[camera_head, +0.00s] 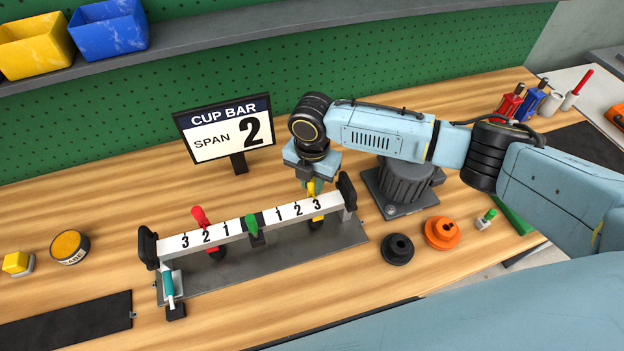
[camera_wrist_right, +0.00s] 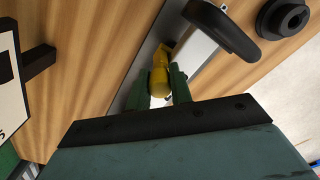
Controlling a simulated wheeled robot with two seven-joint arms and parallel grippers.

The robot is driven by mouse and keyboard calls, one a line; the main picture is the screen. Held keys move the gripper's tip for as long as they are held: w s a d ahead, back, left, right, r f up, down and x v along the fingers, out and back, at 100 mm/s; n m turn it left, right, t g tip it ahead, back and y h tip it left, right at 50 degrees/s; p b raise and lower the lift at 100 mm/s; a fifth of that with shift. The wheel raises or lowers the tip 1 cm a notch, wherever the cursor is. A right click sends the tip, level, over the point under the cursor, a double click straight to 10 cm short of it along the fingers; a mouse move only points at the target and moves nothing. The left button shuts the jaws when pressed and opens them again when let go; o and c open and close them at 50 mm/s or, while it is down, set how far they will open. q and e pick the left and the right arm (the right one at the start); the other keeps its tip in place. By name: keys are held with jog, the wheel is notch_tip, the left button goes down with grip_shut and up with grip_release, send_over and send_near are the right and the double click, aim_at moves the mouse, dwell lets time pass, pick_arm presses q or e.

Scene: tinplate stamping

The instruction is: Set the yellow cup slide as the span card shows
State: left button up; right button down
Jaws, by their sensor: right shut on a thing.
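The span card (camera_head: 228,134) reads "CUP BAR SPAN 2". The white cup bar (camera_head: 268,219) carries marks 3, 2, 1 on the left and 1, 2, 3 on the right. The yellow cup slide (camera_head: 314,188) is at the right-hand 3 mark, near the bar's right end. My right gripper (camera_head: 309,180) comes down from above and is shut on its yellow handle, which shows between the green fingers in the right wrist view (camera_wrist_right: 160,84). The red slide (camera_head: 200,216) is at about the left-hand 2. A green knob (camera_head: 252,225) is at the bar's centre. My left gripper is out of view.
Black end handles (camera_head: 347,190) bound the bar on its dark base plate. A teal-handled lever (camera_head: 168,286) is at the left end. Black (camera_head: 397,249) and orange (camera_head: 442,232) round parts lie right of the base. A yellow-topped tin (camera_head: 69,246) stands left.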

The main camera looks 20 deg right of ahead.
jog(key=shift+a, duration=0.1)
jog(key=a, duration=0.4)
jog(key=shift+a, duration=0.2)
jog(key=c, duration=1.3)
grip_release()
jog(key=shift+o, duration=0.2)
jog(key=shift+r, duration=0.1)
notch_tip(320, 180, up, 13)
jog(key=shift+r, duration=0.15)
